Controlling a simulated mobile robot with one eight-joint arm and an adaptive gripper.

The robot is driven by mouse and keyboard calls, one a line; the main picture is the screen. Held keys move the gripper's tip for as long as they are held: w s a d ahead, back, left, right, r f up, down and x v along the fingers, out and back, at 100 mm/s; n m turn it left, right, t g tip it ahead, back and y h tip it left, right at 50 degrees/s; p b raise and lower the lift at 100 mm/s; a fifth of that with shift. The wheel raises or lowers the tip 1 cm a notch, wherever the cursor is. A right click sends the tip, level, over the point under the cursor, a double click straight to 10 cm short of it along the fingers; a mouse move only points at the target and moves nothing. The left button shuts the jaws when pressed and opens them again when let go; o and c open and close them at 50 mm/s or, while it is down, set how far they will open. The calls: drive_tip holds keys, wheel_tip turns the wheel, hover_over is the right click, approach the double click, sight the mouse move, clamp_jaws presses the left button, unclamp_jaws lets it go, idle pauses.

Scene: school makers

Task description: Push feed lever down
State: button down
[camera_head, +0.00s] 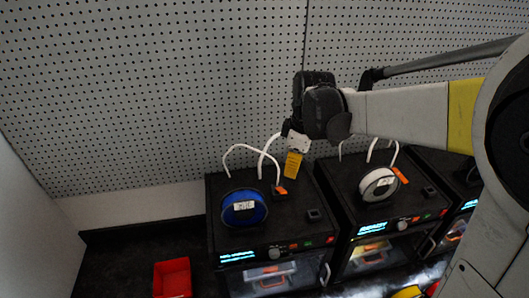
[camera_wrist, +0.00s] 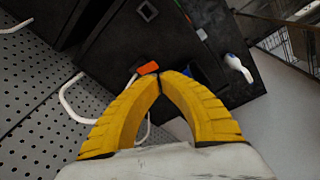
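A black printer (camera_head: 228,186) stands on the bench with a small orange lever (camera_head: 281,190) on its top, which I take to be the feed lever. The lever's orange end also shows in the wrist view (camera_wrist: 148,68), just beyond my fingertips. My gripper (camera_head: 291,177) has yellow fingers and points down above the rear of this printer's top, close to the lever. In the wrist view the fingertips (camera_wrist: 161,77) meet with nothing seen between them. I cannot tell whether they touch the lever. The fingers hide part of the area around it.
A blue spool (camera_head: 243,208) lies left of the lever, with white tubes (camera_head: 240,147) arching behind. A second printer with a white spool (camera_head: 378,184) and another orange lever (camera_head: 401,174) stands to the right. A red bin (camera_head: 172,278) is at lower left. A pegboard wall (camera_head: 150,90) rises behind.

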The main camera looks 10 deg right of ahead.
sight(284, 193)
drive_tip(key=shift+w+d+f+n+g, duration=0.15)
drive_tip(key=shift+w+f+n+g, duration=0.45)
drive_tip(key=shift+w+f+n, duration=0.95)
drive_tip(key=shift+w+f+m, duration=0.2)
drive_tip(key=shift+m, duration=0.05)
drive_tip(key=shift+w+a+f+b, duration=0.15)
drive_tip(key=shift+f+b, duration=0.8)
drive_tip(key=shift+f, duration=0.75)
drive_tip(key=shift+s+a+f+b, duration=0.15)
drive_tip(key=shift+f+b, duration=0.8)
drive_tip(key=shift+f, duration=0.7)
drive_tip(key=shift+w, duration=0.1)
wheel_tip(284, 193, down, 4)
drive_tip(key=b, duration=0.3)
drive_tip(key=shift+r, duration=0.2)
drive_tip(key=shift+w+r, duration=0.1)
drive_tip(key=shift+w, duration=0.05)
drive_tip(key=shift+s+d+r, duration=0.2)
drive_tip(key=shift+d, duration=0.3)
drive_tip(key=shift+s+d+r, duration=0.15)
drive_tip(key=shift+s+d, duration=0.05)
drive_tip(key=shift+d, duration=0.3)
drive_tip(key=shift+s+d+r, duration=0.2)
drive_tip(key=shift+d, duration=0.3)
drive_tip(key=shift+a, duration=0.1)
